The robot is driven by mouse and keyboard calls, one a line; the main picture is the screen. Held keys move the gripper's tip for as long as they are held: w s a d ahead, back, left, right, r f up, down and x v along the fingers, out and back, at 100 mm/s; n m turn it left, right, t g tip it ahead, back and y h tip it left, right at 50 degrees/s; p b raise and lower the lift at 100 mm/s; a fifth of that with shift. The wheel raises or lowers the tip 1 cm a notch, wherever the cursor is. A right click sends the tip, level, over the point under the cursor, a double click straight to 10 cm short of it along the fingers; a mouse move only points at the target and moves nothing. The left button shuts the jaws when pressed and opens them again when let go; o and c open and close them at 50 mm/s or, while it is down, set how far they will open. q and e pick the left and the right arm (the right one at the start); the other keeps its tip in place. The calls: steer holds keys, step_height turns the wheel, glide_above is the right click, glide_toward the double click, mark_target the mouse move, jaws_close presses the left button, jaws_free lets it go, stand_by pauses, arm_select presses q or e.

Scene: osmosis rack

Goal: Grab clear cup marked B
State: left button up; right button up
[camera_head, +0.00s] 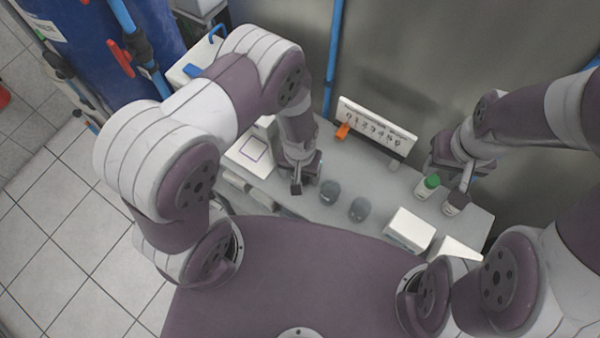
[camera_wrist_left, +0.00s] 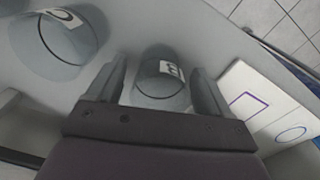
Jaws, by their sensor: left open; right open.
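A clear, greyish cup (camera_wrist_left: 160,92) stands between the spread fingers of my left gripper (camera_wrist_left: 158,88) in the left wrist view. Its white label carries a dark letter that looks like B, turned sideways. I see a gap at the fingers, so it is not gripped. In the head view my left gripper (camera_head: 304,178) points down at the counter, and I cannot make out this cup there. A second clear cup (camera_wrist_left: 50,45), with a partly cut-off label, stands left in the wrist view. My right gripper (camera_head: 464,182) is open by the bottles at the right.
A white sheet (camera_wrist_left: 268,108) with drawn shapes lies close by. A green-capped bottle (camera_head: 427,186), white boxes (camera_head: 410,229) and a sign (camera_head: 376,128) are further right.

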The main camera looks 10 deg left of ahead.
arm_select(q)
steer(key=shift+w+d+f, duration=0.1)
steer(key=shift+w, duration=0.1)
steer(key=c, duration=0.8)
steer(key=shift+s, duration=0.1)
steer(key=shift+c, duration=1.1)
